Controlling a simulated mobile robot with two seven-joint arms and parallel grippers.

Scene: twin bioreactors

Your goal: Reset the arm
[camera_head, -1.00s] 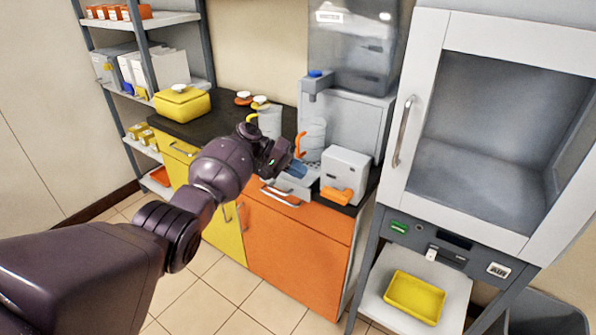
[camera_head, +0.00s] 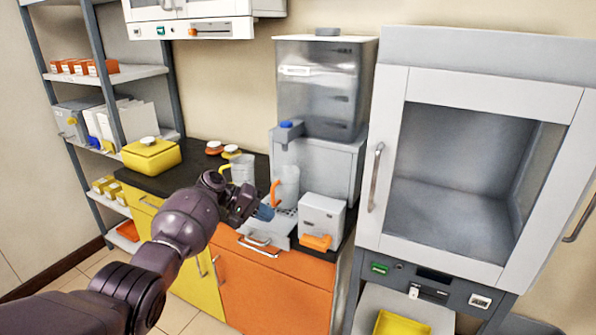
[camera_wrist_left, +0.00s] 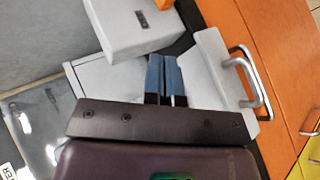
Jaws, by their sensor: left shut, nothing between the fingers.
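My left arm comes in from the lower left, and its dark purple gripper (camera_head: 263,212) is over the front of the black counter (camera_head: 187,178). Its two blue-grey fingers are together with nothing between them; they also show in the left wrist view (camera_wrist_left: 164,75). In the head view the fingers are just in front of a clear pitcher with an orange handle (camera_head: 287,182). In the wrist view they lie over a pale grey surface beside a white box (camera_wrist_left: 130,22) and a silver drawer handle (camera_wrist_left: 245,75). My right gripper is not in view.
A white box with an orange lever (camera_head: 322,213) stands right of the gripper. A water dispenser (camera_head: 318,160) is behind. A yellow container (camera_head: 151,154) and another pitcher (camera_head: 243,168) stand to the left. A glass-fronted cabinet (camera_head: 465,160) rises at right.

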